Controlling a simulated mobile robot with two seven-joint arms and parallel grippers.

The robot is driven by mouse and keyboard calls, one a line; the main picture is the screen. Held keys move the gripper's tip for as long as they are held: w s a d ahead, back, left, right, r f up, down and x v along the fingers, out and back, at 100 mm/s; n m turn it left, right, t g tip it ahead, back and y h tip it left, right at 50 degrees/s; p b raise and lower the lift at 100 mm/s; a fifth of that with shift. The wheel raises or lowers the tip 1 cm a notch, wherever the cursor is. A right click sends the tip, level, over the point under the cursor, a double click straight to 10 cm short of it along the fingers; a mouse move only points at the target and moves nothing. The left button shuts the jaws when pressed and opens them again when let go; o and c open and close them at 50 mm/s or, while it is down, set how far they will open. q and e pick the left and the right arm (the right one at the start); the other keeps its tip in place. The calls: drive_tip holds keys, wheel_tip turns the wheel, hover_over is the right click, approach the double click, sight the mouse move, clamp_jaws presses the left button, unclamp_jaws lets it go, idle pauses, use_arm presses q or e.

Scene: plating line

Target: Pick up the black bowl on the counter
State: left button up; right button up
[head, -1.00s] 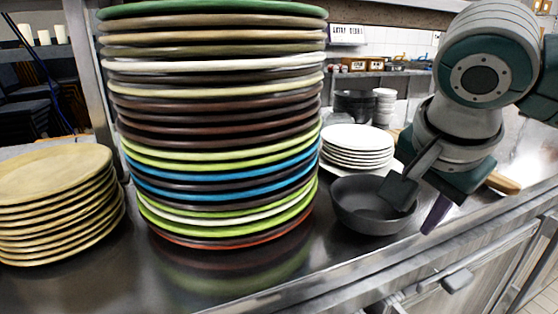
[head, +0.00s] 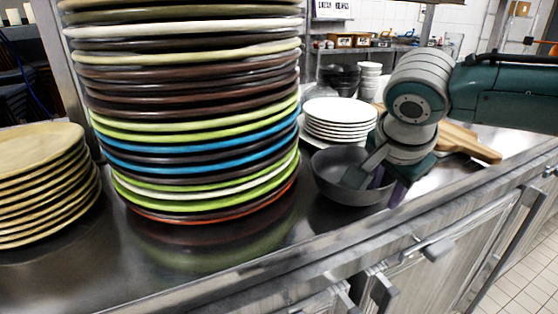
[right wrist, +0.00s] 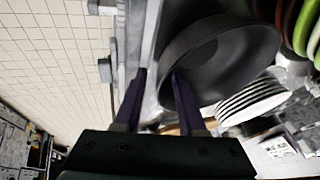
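The black bowl (head: 335,183) stands upright on the metal counter, right of the tall plate stack, and shows dark grey. My right gripper (head: 379,184) is open over the bowl's right side. One finger reaches inside the bowl and the other, purple, is outside its wall. In the right wrist view the bowl (right wrist: 225,60) also shows, with the rim between the two parted fingers of the right gripper (right wrist: 160,85). I cannot tell whether either finger touches the wall. My left gripper is not in view.
A tall stack of coloured plates (head: 195,125) stands left of the bowl. White plates (head: 340,113) are stacked close behind it. Wooden plates (head: 40,175) are at far left, and a wooden board (head: 465,143) lies right of my gripper. The counter's front edge is close.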

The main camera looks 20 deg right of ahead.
clamp_jaws()
idle(1.4)
